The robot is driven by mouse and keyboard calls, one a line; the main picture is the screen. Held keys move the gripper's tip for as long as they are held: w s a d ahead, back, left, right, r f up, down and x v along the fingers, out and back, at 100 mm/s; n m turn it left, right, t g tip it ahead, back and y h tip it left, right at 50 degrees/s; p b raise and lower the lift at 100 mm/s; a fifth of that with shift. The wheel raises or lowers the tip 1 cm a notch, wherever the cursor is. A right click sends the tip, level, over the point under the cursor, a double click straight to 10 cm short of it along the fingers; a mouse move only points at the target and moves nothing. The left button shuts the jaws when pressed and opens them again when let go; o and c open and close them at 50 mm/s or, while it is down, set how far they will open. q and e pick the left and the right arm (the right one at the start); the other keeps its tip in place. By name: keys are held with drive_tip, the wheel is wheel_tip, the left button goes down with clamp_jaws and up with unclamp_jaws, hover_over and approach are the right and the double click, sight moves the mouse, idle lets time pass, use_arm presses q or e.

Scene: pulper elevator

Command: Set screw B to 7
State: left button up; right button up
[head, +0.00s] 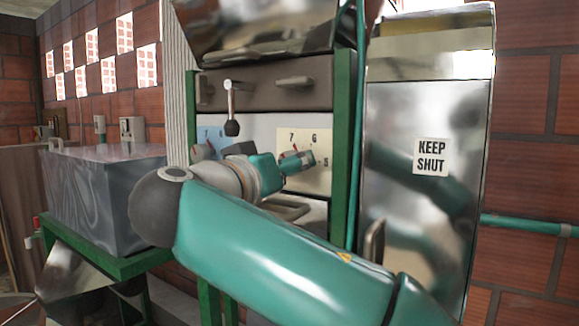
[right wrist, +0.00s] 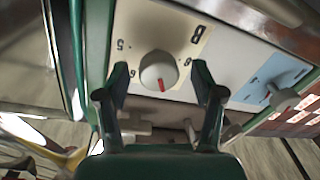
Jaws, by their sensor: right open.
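Screw B is a pale round knob with a red mark (right wrist: 158,70), on a cream dial plate (right wrist: 135,25) lettered B in the right wrist view. The red mark points down towards my gripper there; the number it meets is hidden. In the head view the cream plate (head: 318,178) shows 7, 6 and 5, and a bit of red shows below the 7. My right gripper (right wrist: 160,72) is open, its fingertips on either side of the knob with a gap on each side. It also shows in the head view (head: 303,162), covering most of the knob. My left gripper is out of view.
A blue dial plate (head: 210,137) is left of the cream one; its knob (right wrist: 283,99) shows in the right wrist view. A black-ended lever (head: 231,127) hangs above. Green posts (head: 342,130) and a metal door (head: 425,215) marked KEEP SHUT stand at right.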

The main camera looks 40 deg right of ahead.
drive_tip(key=v, duration=1)
drive_tip(key=shift+a+f, duration=0.1)
drive_tip(key=shift+f, duration=0.05)
